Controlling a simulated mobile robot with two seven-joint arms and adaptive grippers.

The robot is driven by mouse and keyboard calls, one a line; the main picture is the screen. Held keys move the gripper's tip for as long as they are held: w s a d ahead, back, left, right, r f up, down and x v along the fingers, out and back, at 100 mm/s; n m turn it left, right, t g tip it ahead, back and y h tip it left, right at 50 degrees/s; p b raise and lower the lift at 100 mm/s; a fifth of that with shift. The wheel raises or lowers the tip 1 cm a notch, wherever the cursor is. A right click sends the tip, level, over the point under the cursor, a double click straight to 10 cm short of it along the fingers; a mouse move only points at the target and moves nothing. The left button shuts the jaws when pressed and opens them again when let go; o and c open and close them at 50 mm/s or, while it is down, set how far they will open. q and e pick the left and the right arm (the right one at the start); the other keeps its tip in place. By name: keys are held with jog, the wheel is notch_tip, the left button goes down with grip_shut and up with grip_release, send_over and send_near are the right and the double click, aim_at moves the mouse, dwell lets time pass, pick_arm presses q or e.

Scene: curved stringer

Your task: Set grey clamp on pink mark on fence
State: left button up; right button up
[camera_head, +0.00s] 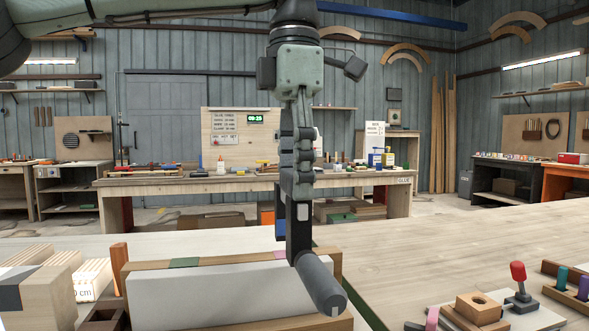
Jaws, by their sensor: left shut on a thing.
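My left gripper (297,188) comes down from the top centre and is shut on the upper part of the grey clamp (322,286). The clamp has a dark upright bar and a thick grey cylinder at its lower end, which points toward the front right. The fence (225,261) is a wooden bar running across behind a pale white panel. A pink mark (280,254) shows on the fence just left of the clamp's bar; its right part may be hidden. A green mark (185,262) lies farther left. I cannot tell whether the clamp touches the fence. My right gripper is not in view.
Wooden blocks (45,295) stand at the left, with an orange-brown upright piece (119,262) beside them. A toggle clamp with a red handle (518,272) and a wooden block (478,306) are at the front right. The bench top (440,245) is clear at right centre.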

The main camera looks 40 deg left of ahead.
aim_at(294, 226)
pick_arm(q)
jog(key=shift+f, duration=0.1)
dwell(0.7)
jog(key=shift+f, duration=0.2)
jog(key=shift+f+b, duration=0.5)
jog(key=shift+f, duration=1)
jog(key=shift+f, duration=0.2)
jog(key=shift+f+b, duration=0.9)
jog(key=shift+f, duration=0.35)
jog(key=shift+f, duration=0.25)
jog(key=shift+f, duration=0.35)
